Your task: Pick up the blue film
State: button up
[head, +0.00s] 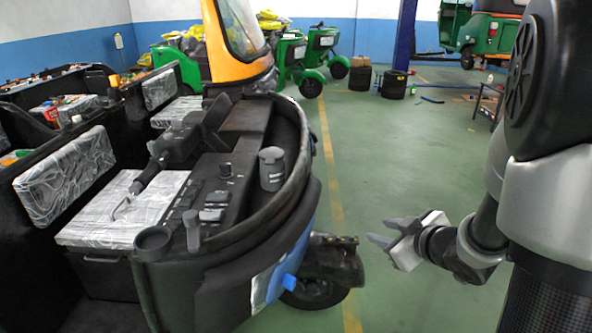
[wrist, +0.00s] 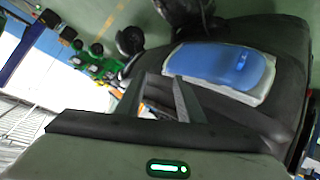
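The blue film (head: 288,282) shows in the head view as a small bright blue piece low on the front of the dark rickshaw (head: 225,285), by a pale panel. In the wrist view the blue film (wrist: 222,66) is a rounded blue shape on a white backing, against the dark body. My gripper (head: 379,230) is to the right of the film in the head view, apart from it. In the wrist view its two fingers (wrist: 158,80) are spread with nothing between them, and the film is to their upper right.
The rickshaw's front wheel (head: 316,292) and dark mudguard stick out beside the film, on the gripper's side. Open green floor (head: 385,150) lies beyond my gripper. Green vehicles (head: 300,55), black drums (head: 394,84) and a blue post (head: 404,35) stand farther back.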

jog(key=s+a+f+n+g+y+b, duration=0.1)
jog(key=s+a+f+y, duration=0.1)
jog(key=f, duration=0.3)
jog(key=s+a+f+n+g+y+b, duration=0.1)
jog(key=s+a+f+y+b, duration=0.15)
jog(key=f, duration=0.25)
jog(key=g+y, duration=0.1)
jog(key=y, duration=0.2)
send_near(295, 280)
jog(key=shift+n+g, duration=0.3)
jog(key=shift+b+x, duration=1.95)
jog(key=shift+x, duration=2.9)
jog(key=shift+w+d+r, duration=0.1)
jog(key=shift+w, duration=0.05)
grip_shut()
